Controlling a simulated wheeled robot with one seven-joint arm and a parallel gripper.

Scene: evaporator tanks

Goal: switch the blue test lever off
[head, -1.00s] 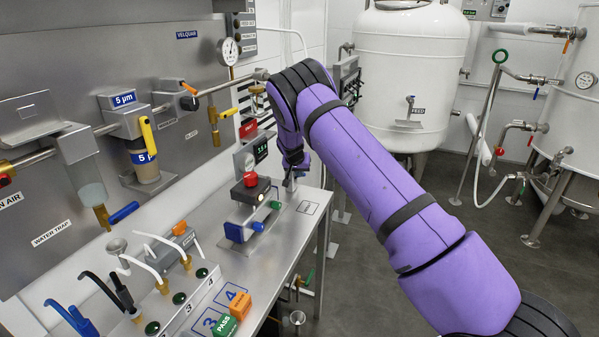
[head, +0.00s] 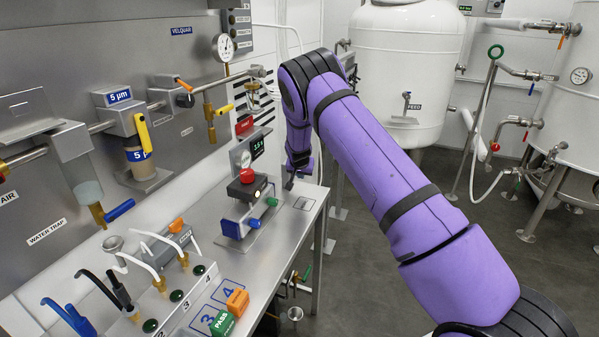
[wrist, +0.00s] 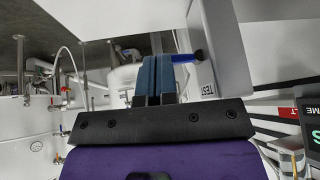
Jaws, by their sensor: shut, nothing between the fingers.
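A blue lever (wrist: 185,58) with a dark round hub sits on the side of a pale box (wrist: 222,45) in the wrist view. A TEST label (wrist: 207,90) is on the box below it. My gripper (wrist: 155,58) is shut and empty, its two blue-grey fingers side by side just left of the lever. The lever's free end is very close to the right finger; I cannot tell whether they touch. In the head view my gripper (head: 290,180) is small and dark, low over the bench's far end, its fingertips partly hidden.
A device with a red button (head: 249,176) and a blue knob (head: 253,223) stands on the steel bench (head: 283,250), left of my gripper. A wall panel with filters and a gauge (head: 224,46) rises behind.

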